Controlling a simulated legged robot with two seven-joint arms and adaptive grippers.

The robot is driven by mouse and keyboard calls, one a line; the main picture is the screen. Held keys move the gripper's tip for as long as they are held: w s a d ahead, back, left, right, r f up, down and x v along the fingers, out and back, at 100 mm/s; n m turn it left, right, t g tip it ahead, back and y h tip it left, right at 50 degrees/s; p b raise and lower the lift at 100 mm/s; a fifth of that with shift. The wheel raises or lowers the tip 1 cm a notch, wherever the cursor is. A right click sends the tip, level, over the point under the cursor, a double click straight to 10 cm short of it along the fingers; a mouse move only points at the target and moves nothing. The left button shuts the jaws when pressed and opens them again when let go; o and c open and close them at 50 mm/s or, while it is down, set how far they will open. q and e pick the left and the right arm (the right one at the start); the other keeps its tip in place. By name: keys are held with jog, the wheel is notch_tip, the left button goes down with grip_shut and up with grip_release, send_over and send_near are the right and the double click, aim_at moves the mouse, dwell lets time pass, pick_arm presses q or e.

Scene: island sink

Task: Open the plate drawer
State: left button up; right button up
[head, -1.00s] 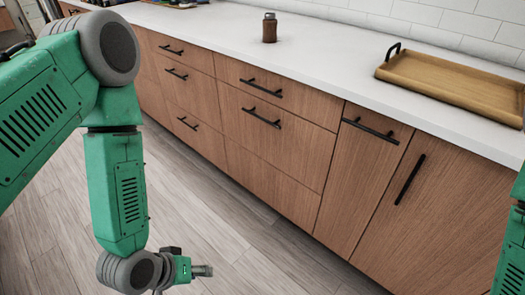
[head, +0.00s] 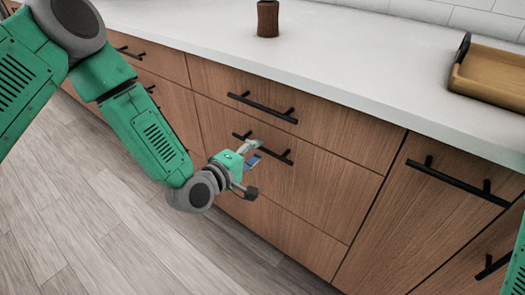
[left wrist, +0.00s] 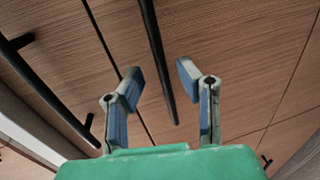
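A stack of wooden drawers with black bar handles stands under the counter. Nothing labels the plate drawer. The middle drawer (head: 325,190) is shut, and its black handle (head: 282,158) is partly covered by my left gripper (head: 256,171). In the left wrist view, my left gripper (left wrist: 160,80) is open, with blue-grey fingers on either side of a black bar handle (left wrist: 154,40). The fingers look apart from the bar. The top drawer (head: 320,120) above is also shut. My right gripper is out of view; only a sliver of green arm shows at the right edge.
The white counter (head: 330,70) overhangs the drawers. A brown bottle (head: 268,19) and a wooden tray (head: 495,80) stand on it. Another cabinet front (head: 420,215) with a black handle is to the right. The wooden floor (head: 90,230) is clear.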

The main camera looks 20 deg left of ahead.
pick_arm(q)
jog(key=w, duration=0.2)
jog(key=w+f, duration=0.1)
jog(key=shift+a+b, duration=0.3)
jog(key=shift+d+r, duration=0.1)
jog(key=shift+d, duration=0.45)
grip_shut()
